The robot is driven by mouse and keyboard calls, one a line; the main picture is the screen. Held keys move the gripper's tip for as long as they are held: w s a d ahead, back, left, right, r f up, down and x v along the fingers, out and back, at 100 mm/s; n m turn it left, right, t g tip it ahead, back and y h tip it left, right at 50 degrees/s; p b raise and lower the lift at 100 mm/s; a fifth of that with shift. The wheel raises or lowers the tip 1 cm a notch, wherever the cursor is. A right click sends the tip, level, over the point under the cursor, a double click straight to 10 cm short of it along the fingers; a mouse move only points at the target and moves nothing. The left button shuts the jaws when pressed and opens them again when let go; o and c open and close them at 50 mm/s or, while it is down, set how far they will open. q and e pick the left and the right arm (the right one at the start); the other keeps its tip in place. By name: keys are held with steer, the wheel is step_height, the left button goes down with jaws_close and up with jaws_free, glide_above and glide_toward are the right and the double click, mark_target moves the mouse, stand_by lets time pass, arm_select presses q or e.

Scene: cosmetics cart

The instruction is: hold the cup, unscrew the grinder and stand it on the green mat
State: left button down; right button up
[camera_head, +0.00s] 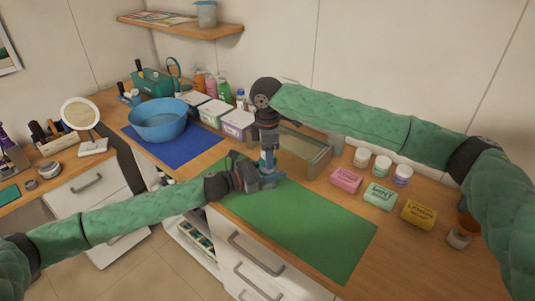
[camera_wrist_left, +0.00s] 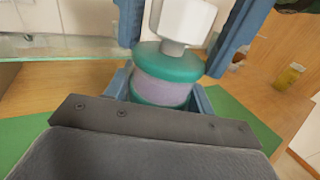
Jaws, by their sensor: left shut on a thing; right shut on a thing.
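The cup (camera_wrist_left: 162,90), a lilac cylinder with a teal base, is upright between the blue fingers of my left gripper (camera_head: 266,180), low over the far part of the green mat (camera_head: 300,230). The grinder (camera_wrist_left: 170,62) sits on top of the cup; it has a teal disc, a grey stem and a white block. My right gripper (camera_head: 267,158) points straight down above the left one, its blue fingers either side of the grinder's upper part. Both grippers are shut on their parts. In the head view the grippers hide most of the cup and grinder. I cannot tell how the thread stands.
A glass-walled tray (camera_head: 305,155) stands close behind the grippers. Soap boxes (camera_head: 380,196) and several small jars (camera_head: 382,165) are to the right. A blue bowl (camera_head: 160,122) sits on a blue mat (camera_head: 190,150) to the left. The near part of the green mat is clear.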

steer(key=shift+r, duration=0.4)
stand_by(0.5)
steer(key=shift+r, duration=0.35)
steer(key=shift+r, duration=0.35)
